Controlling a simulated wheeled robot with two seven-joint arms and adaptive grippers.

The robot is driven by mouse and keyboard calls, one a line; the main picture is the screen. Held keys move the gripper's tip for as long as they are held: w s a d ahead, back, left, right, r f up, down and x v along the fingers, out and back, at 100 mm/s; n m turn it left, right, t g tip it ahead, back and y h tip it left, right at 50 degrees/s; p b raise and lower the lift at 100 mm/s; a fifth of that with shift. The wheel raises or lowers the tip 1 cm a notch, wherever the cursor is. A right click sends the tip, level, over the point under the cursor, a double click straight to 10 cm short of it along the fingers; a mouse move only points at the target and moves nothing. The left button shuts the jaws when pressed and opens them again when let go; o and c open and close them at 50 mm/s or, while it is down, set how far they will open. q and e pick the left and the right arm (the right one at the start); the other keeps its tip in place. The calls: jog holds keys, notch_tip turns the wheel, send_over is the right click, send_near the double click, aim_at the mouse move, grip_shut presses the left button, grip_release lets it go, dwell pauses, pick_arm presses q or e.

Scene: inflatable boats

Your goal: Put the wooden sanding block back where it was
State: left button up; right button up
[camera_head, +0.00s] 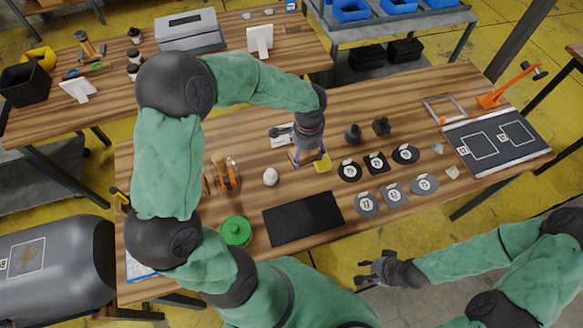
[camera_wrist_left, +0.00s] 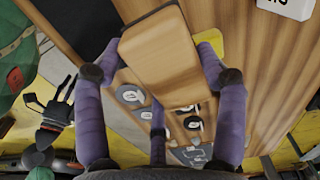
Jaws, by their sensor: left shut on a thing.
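The wooden sanding block (camera_wrist_left: 162,60) is held between the purple fingers of my left gripper in the left wrist view, tilted in that picture. In the head view my left gripper (camera_head: 312,160) is over the middle of the wooden table (camera_head: 240,165); its fingers mostly hide the block there. A yellow patch (camera_head: 322,165) shows right beside the fingers; I cannot tell what it is. Whether the block touches the table cannot be told. My right gripper (camera_head: 366,272) is in front of the table's near edge, empty, with its fingers apart.
A black mat (camera_head: 303,218), a green round container (camera_head: 235,231) and a white egg-shaped thing (camera_head: 270,177) lie nearer. Several dark labelled discs (camera_head: 376,163) and two dark knobs (camera_head: 353,133) are to the right. A clamp-like tool (camera_head: 281,133) is just behind the gripper.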

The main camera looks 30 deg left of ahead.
pick_arm(q)
jog(key=s+a+m+p, duration=0.3)
jog(key=s+a+m, duration=0.8)
jog(key=m, duration=0.8)
jog(key=b, duration=0.4)
send_over(293, 170)
jog(key=f, duration=0.9)
jog(key=shift+s+a+f, duration=0.1)
jog(key=shift+s+a, duration=0.05)
jog(key=shift+s, duration=0.2)
jog(key=shift+w+f, duration=0.15)
jog(key=shift+f, duration=0.05)
jog(key=shift+w+f+b, duration=0.2)
jog(key=shift+f+b, duration=0.25)
jog(key=shift+f, duration=1.3)
